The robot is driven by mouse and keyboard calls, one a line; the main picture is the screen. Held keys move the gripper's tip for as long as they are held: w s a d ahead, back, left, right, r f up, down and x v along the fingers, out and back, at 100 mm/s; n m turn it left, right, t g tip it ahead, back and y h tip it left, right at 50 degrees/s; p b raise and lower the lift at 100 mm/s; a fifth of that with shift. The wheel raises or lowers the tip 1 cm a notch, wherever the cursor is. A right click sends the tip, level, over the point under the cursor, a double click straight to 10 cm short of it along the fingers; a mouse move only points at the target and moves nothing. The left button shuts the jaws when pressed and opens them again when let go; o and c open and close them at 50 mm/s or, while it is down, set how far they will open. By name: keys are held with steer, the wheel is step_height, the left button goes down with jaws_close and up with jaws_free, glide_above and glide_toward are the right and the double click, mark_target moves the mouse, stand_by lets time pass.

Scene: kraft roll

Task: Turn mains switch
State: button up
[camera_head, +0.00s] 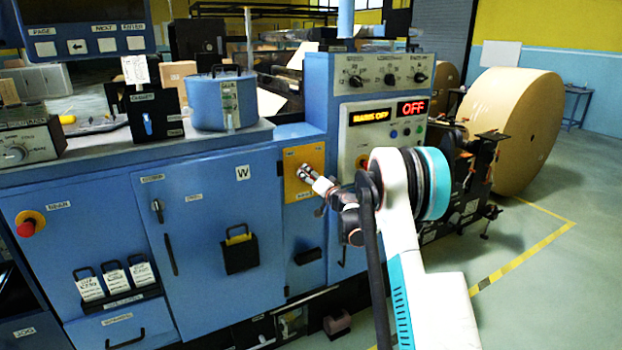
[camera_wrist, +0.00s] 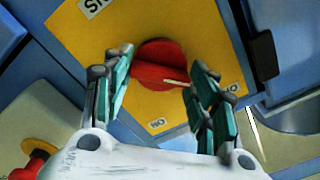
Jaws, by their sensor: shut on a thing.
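The mains switch is a round red knob (camera_wrist: 160,52) with a white pointer mark, set on a yellow plate (camera_wrist: 85,35). My gripper (camera_wrist: 158,64) is shut on the knob, one teal finger on either side. In the head view my gripper (camera_head: 308,174) reaches the yellow plate (camera_head: 292,160) on the blue cabinet and hides the knob. A display (camera_head: 370,117) reads MAINS OFF.
A red display (camera_head: 412,107) reads OFF, with dials (camera_head: 390,79) above. A red button (camera_head: 28,228) is at the cabinet's left. A black pocket (camera_head: 240,252) sticks out from the door left of the plate. A large kraft roll (camera_head: 515,130) stands behind; floor at right is clear.

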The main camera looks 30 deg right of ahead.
steer(key=shift+f, duration=0.1)
stand_by(0.3)
steer(key=o, duration=1.1)
steer(key=shift+c, duration=0.2)
steer(key=shift+s, duration=0.15)
steer(key=s, duration=1.1)
steer(key=shift+s+d, duration=0.2)
steer(key=shift+s, duration=0.15)
